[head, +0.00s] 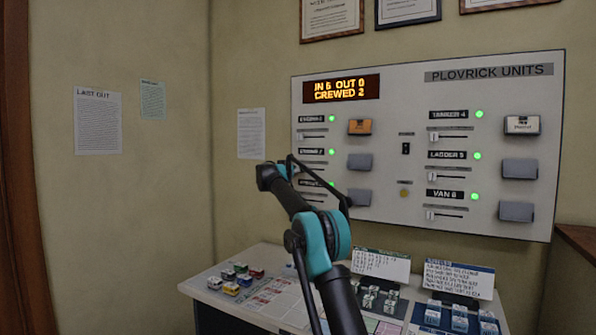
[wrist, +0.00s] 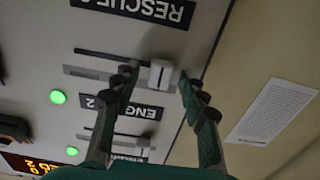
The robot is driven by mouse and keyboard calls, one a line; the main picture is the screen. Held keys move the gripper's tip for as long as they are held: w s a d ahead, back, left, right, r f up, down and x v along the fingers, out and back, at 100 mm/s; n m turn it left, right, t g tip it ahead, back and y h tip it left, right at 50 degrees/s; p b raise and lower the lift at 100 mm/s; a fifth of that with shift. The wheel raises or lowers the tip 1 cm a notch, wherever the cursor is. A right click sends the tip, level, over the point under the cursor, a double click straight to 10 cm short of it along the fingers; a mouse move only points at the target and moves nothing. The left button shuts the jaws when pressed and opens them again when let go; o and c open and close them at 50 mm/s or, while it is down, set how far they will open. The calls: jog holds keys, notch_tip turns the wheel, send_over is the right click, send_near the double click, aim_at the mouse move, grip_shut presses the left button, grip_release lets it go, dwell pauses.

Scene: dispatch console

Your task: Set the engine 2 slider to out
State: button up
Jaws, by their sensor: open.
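The engine 2 slider has a white knob (wrist: 160,74) on a dark slot, beside the ENGINE 2 label (wrist: 125,106) in the wrist view, which is turned upside down. The knob sits at the right end of the slot there, the panel's left end. My gripper (wrist: 157,76) is open, with one fingertip on each side of the knob. I cannot tell whether either touches it. In the head view my gripper (head: 282,170) is at the panel's left edge, and the engine 2 slider is mostly hidden by my arm. The engine 2 light (head: 332,152) is green.
The panel (head: 430,215) holds other sliders, such as ladder 5 (head: 447,155), with green lights. The display (head: 341,88) reads IN 6, OUT 0, CREWED 2. A desk (head: 215,292) with small blocks and cards stands below. A paper (wrist: 275,112) hangs left of the panel.

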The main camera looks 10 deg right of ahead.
aim_at(312, 169)
grip_shut()
dwell(0.3)
jog(key=shift+s+d, duration=0.75)
jog(key=shift+d, duration=0.3)
jog(key=shift+s+d, duration=0.7)
jog(key=shift+d, duration=0.35)
grip_release()
